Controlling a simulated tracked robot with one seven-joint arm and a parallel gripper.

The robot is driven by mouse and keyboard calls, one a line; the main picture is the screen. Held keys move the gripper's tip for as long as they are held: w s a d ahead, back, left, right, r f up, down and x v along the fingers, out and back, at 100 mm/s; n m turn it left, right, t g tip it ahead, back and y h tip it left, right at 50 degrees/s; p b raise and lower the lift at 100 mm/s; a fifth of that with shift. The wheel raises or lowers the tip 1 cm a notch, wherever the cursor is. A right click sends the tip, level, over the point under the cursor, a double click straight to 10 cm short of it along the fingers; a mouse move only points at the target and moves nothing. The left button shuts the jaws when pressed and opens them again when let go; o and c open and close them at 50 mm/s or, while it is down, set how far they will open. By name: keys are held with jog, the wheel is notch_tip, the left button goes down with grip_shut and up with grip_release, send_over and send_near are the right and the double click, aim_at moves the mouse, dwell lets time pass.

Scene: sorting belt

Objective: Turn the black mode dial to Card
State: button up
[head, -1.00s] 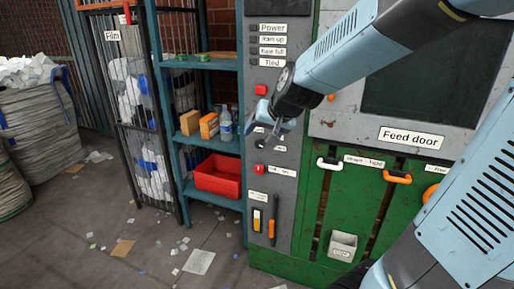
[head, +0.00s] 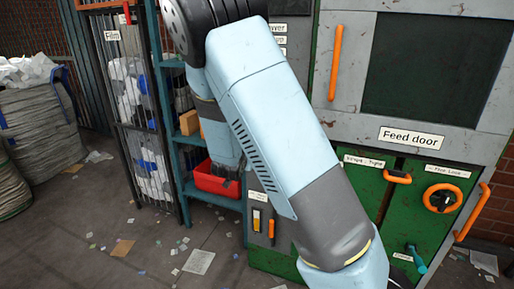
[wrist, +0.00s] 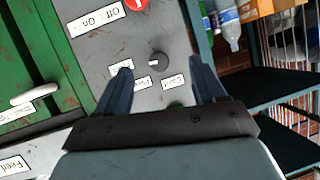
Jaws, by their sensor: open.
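The black mode dial (wrist: 159,61) sits on the grey control panel (wrist: 100,58) in the wrist view. A pale mark on it appears to point to the picture's left. A label reading Card (wrist: 172,83) is just below it, with other small labels to the lower left, one partly covered by a finger. My gripper (wrist: 161,68) is open and empty, its two fingers appearing on either side of the dial. I cannot tell how far the tips are from the panel. In the head view my arm hides the dial and the gripper.
A red button (wrist: 136,4) with an Off/On label (wrist: 95,19) is on the same panel. A blue shelf (head: 222,203) with a red bin (head: 215,181) stands left of the machine. A white handle (wrist: 35,95) is on the green door.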

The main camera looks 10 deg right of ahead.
jog(key=w+d+f+t+h, duration=0.2)
jog(key=w+d+h, duration=0.2)
jog(key=w+d, duration=0.3)
jog(key=w, duration=0.4)
jog(key=shift+d+t+h, duration=0.15)
jog(key=shift+t+h, duration=0.15)
jog(key=shift+t, duration=0.1)
dwell(0.4)
jog(key=c, duration=1.1)
